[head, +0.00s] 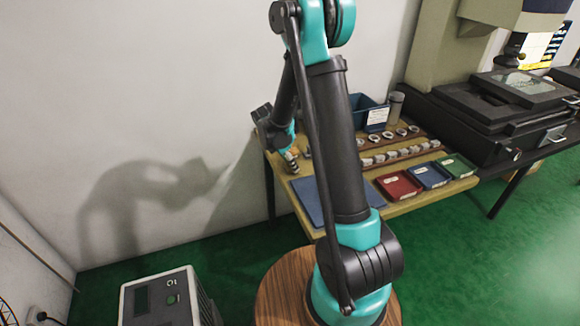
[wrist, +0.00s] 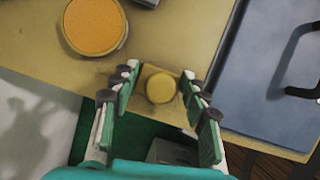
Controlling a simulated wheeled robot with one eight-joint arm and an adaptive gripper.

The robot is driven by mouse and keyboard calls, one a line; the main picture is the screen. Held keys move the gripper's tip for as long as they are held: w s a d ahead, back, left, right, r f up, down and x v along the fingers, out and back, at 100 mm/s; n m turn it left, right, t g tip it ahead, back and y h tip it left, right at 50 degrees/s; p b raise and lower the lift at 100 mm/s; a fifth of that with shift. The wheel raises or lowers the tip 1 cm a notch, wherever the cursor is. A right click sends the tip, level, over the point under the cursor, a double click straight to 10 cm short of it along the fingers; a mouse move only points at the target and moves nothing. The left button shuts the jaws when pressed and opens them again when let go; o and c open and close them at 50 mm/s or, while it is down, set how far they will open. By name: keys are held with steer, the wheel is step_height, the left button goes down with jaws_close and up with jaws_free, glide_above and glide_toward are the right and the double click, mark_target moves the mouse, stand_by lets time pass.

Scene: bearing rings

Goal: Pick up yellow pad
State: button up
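A small yellow round pad (wrist: 161,87) shows in the wrist view on a squarish tan base, close to the table's edge. My gripper (wrist: 160,82) is open, with its green-lined fingers on either side of this piece. The gaps at the fingertips are narrow, and I cannot tell whether they touch it. In the head view my gripper (head: 290,155) is low over the table's left end, and the small pad cannot be made out there. A larger orange-yellow disc (wrist: 95,25) lies in a pale round rim beyond the left finger.
The wooden table (head: 405,205) holds a blue mat (head: 306,199), also right in the wrist view (wrist: 268,85) with a black handle. Red (head: 398,186), blue (head: 428,176) and green (head: 456,166) trays and rows of metal rings lie right. The wall is close behind.

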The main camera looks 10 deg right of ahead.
steer(key=c, duration=0.6)
steer(key=shift+r, duration=0.15)
step_height(320, 180, up, 20)
steer(key=shift+f, duration=0.1)
stand_by(0.5)
steer(key=o, duration=0.6)
steer(key=shift+c, duration=0.2)
steer(key=c, duration=0.3)
